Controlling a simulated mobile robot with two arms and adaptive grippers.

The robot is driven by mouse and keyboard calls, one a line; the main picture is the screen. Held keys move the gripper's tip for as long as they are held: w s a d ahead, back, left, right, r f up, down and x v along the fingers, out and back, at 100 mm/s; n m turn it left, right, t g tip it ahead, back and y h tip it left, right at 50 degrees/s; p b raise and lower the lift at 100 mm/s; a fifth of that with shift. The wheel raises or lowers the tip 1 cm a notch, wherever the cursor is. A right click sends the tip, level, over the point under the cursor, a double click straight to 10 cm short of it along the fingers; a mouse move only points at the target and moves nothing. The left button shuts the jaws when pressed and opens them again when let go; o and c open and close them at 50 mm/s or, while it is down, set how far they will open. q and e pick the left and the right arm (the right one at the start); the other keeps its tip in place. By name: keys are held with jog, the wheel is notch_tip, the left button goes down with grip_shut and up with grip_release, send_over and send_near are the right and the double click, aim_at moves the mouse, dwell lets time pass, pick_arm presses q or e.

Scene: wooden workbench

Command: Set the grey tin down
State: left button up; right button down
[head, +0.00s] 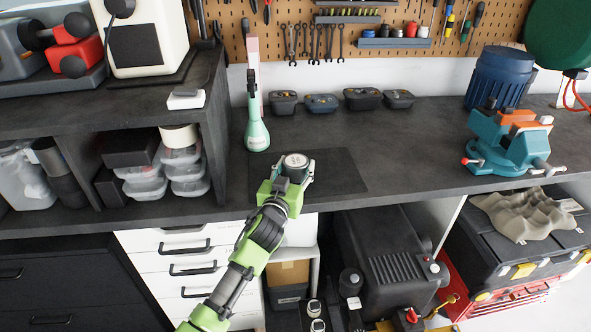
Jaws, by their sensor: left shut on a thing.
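The grey tin (296,161) shows its round top at the front of the workbench, in the middle of the head view. My left gripper (294,175) is shut on the grey tin, reaching in from below. The tin is over a dark mat (340,172) on the bench top. I cannot tell whether its base touches the mat, as the gripper hides its lower part. My right gripper is not in view.
Small dark bins (322,103) line the back. A teal vise (510,142) is at the right. The bench (415,150) between mat and vise is clear.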

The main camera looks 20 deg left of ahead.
pick_arm(q)
jog(key=shift+f, duration=0.55)
jog(key=o, duration=0.7)
jog(key=shift+f, duration=0.2)
jog(key=o, duration=0.4)
jog(key=shift+r, duration=0.15)
